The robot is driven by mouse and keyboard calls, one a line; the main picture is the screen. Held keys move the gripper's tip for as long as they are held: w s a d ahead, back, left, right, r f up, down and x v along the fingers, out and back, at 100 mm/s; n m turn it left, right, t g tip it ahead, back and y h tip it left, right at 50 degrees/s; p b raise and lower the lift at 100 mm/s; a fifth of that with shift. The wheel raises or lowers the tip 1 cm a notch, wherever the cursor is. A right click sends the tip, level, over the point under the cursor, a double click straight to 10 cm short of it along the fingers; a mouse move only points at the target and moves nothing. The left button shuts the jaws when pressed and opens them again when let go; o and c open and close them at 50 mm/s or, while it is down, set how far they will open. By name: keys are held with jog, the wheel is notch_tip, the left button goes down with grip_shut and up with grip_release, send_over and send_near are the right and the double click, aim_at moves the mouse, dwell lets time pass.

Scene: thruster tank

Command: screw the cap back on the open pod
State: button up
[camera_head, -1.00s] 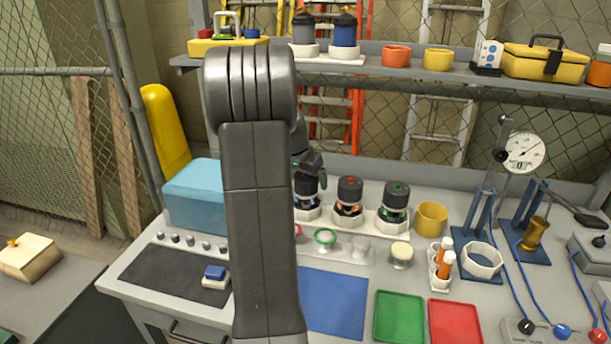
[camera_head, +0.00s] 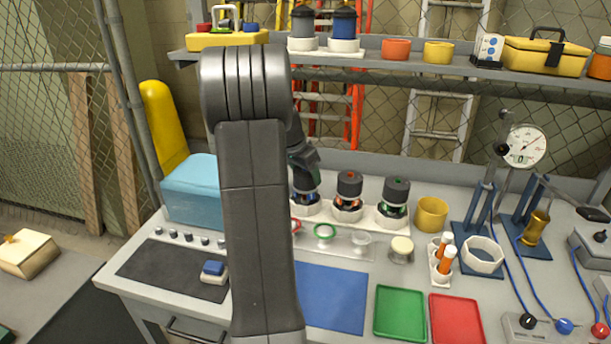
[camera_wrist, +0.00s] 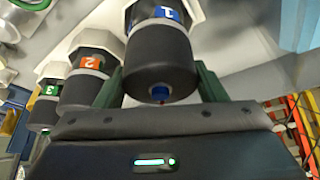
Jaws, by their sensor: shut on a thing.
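Three dark pods stand in a row on a white base. Pod 1 (camera_wrist: 172,16), with a blue label, is at the left end and partly behind my gripper (camera_head: 304,178) in the head view. Its dark cap (camera_wrist: 158,68), with a small blue centre, lies between the green fingers of my gripper (camera_wrist: 158,88) in the wrist view. My gripper is shut on this cap. Pod 2 (camera_head: 349,188) has an orange mark and pod 3 (camera_head: 395,195) a green one; both carry dark caps. Whether pod 1's thread is engaged cannot be seen.
In front of the pods are a green ring (camera_head: 325,232), a clear piece (camera_head: 361,239) and a cream-topped cup (camera_head: 401,247). A yellow cup (camera_head: 431,213) stands right of pod 3. A shelf (camera_head: 400,64) runs behind. My arm hides part of the bench.

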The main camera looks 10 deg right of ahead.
jog(key=m+g, duration=0.1)
jog(key=m, duration=0.2)
jog(key=shift+m+h, duration=0.3)
jog(key=shift+h, duration=0.1)
jog(key=m+g, duration=0.1)
jog(key=m, duration=0.2)
jog(key=shift+m+g, duration=0.3)
jog(key=m+g+p, duration=0.1)
jog(key=m+p, duration=0.1)
jog(key=m, duration=0.2)
jog(key=shift+r+g, duration=0.1)
jog(key=shift+g, duration=0.3)
jog(key=shift+m+g+p, duration=0.5)
jog(key=shift+m+p, duration=0.15)
jog(key=shift+m, duration=1.15)
jog(key=o, duration=1)
jog(key=shift+y, duration=0.3)
